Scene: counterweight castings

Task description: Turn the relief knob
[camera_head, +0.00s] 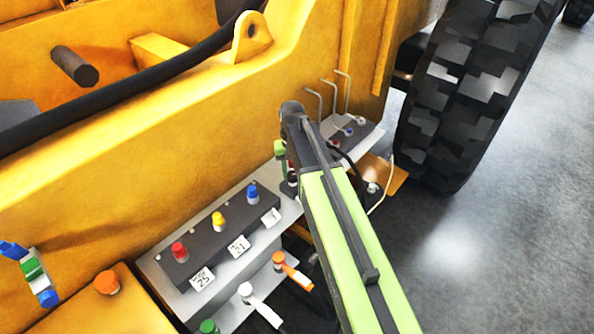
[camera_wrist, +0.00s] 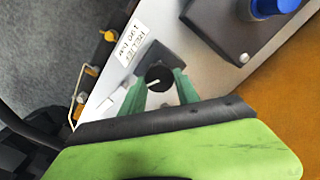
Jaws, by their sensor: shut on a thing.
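The relief knob (camera_wrist: 157,77) is round and black with a white pointer line, and shows in the wrist view on a dark block on a pale panel. A white label (camera_wrist: 133,44) that seems to read RELIEF is beside it. My gripper (camera_wrist: 159,84) has its two green fingers on either side of the knob, shut on it. In the head view my green arm reaches to the panel, and only a bit of my gripper (camera_head: 281,152) shows at its tip. The knob is hidden there behind the arm.
A dark block with red (camera_head: 179,251), yellow (camera_head: 218,221) and blue (camera_head: 252,193) knobs is left of my arm. An orange-handled lever (camera_head: 289,268) and a white one (camera_head: 258,303) are close to it. Bent metal rods (camera_head: 343,92) stand behind. A large tyre (camera_head: 475,90) is to the right.

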